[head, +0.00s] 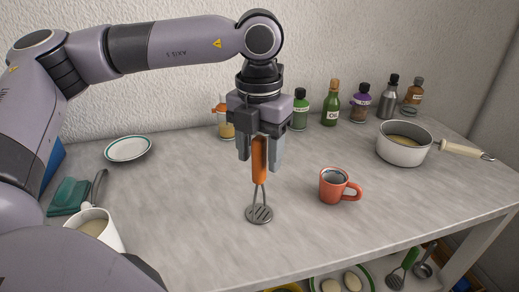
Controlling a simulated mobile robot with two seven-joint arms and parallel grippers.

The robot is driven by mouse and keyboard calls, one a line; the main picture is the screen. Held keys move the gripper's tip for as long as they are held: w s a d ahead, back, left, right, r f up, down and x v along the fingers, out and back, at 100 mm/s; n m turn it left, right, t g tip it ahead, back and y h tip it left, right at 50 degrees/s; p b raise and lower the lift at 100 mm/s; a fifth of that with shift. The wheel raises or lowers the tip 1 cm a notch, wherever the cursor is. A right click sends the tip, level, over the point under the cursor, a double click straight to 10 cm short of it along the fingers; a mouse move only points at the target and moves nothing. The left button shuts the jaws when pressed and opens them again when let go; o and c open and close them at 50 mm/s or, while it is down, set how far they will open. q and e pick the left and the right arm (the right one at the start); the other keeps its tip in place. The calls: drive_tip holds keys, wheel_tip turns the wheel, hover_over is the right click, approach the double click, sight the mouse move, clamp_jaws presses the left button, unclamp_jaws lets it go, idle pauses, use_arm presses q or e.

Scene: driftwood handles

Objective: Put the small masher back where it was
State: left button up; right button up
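The small masher (259,160) has an orange handle and a grey slotted head. It is upright, head down, near the middle of the counter. Its head is at or just above the counter top; I cannot tell whether it touches. My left gripper (260,164) points straight down from above, with its fingers on either side of the orange handle, shut on it. The handle's top is hidden between the fingers. My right gripper is not in view.
An orange mug (331,188) stands right of the masher. A pot (402,153) is at the right. Several bottles (331,107) line the wall. A plate (128,149), a white cup (101,229) and a teal item (67,196) are at left. A shelf below holds utensils (402,270).

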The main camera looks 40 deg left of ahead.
use_arm(q)
wheel_tip(320, 180, up, 12)
drive_tip(key=shift+r, duration=0.15)
idle(0.5)
idle(0.5)
